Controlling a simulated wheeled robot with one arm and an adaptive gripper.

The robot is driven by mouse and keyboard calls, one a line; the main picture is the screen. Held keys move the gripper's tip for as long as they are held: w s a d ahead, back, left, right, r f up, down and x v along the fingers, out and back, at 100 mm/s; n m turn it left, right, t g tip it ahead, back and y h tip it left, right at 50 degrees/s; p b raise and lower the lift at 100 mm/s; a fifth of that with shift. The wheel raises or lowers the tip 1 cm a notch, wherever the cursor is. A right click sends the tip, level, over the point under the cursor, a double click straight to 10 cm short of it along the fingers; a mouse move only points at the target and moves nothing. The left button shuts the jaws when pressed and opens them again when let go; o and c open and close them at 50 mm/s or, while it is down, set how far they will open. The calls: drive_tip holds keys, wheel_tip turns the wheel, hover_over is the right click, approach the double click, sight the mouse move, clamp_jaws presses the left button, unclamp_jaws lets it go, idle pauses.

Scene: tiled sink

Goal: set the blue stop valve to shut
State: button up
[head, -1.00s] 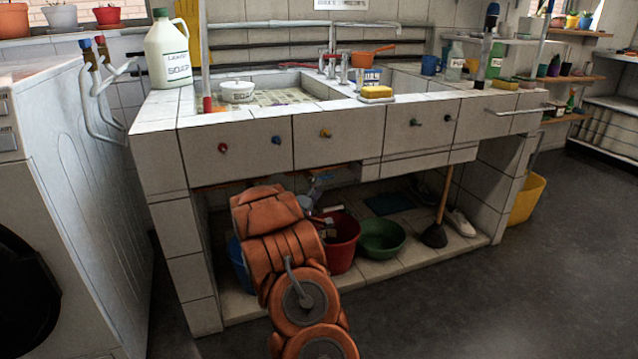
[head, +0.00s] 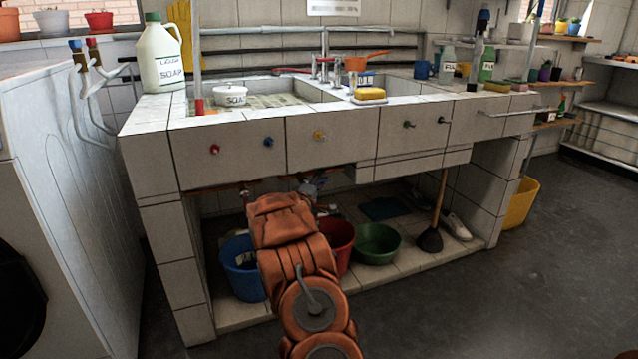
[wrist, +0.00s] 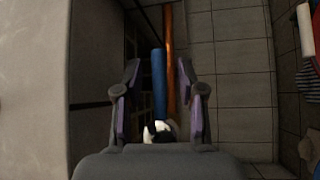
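In the wrist view a blue pipe (wrist: 158,80) runs up between my gripper's (wrist: 159,75) fingers, beside a copper-coloured pipe (wrist: 171,55). The fingers stand apart, one on each side. A small white and dark piece (wrist: 160,130) shows low between them; I cannot tell what it is. No blue valve handle is clear in this view. In the head view my orange arm reaches under the sink and hides most of what is there. Small bluish-grey parts (head: 308,188) show past it, too small to make out.
A blue bucket (head: 242,268), a red bucket (head: 338,240) and a green basin (head: 377,243) stand below the sink near my arm. A plunger (head: 430,238) stands further right. The tiled sink front (head: 345,160) hangs above my arm. Open floor lies to the right.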

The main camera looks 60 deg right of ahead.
clamp_jaws()
idle(0.7)
